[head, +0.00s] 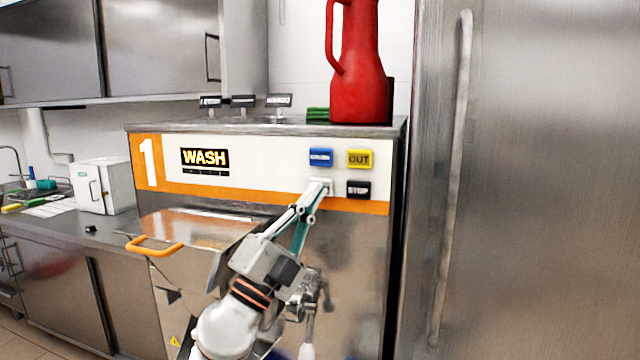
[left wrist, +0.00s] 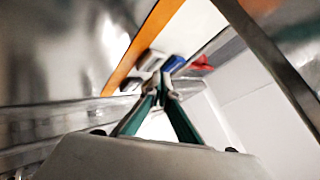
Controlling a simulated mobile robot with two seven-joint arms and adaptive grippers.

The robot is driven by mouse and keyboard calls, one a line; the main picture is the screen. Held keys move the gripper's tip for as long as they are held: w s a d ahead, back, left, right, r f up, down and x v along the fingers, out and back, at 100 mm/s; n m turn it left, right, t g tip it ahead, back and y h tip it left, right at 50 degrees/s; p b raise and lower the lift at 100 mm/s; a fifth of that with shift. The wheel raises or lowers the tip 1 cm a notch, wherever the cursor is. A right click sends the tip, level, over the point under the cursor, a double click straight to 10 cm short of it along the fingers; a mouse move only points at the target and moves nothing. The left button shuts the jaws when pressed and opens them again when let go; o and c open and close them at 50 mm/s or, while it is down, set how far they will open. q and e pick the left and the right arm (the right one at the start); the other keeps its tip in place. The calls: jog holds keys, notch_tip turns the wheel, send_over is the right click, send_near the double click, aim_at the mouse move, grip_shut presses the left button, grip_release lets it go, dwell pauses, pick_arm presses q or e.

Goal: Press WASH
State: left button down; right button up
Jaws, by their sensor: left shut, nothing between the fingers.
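The batch freezer's front panel (head: 270,180) carries a display (head: 205,160) that reads WASH. Right of it are a blue button (head: 320,157), a yellow OUT button (head: 359,159), a black STOP button (head: 358,190) and a white button (head: 319,182), partly hidden by my fingertips. My left gripper (head: 322,191) is shut and empty, its tips at the white button; whether they touch it I cannot tell. In the left wrist view the closed fingertips (left wrist: 161,84) are near the blue button (left wrist: 173,64). The white button's label is covered. My right gripper is not in view.
A red jug (head: 358,75) stands on top of the freezer. An orange handle (head: 154,246) projects at the freezer's lower left. A tall steel door (head: 540,180) stands close on the right. A counter (head: 70,235) with a white box (head: 104,185) is on the left.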

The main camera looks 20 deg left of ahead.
pick_arm(q)
jog(key=shift+s, duration=0.1)
jog(key=s+p, duration=0.2)
jog(key=s, duration=0.3)
jog(key=shift+a+p, duration=0.1)
jog(key=shift+p, duration=0.2)
dwell(0.7)
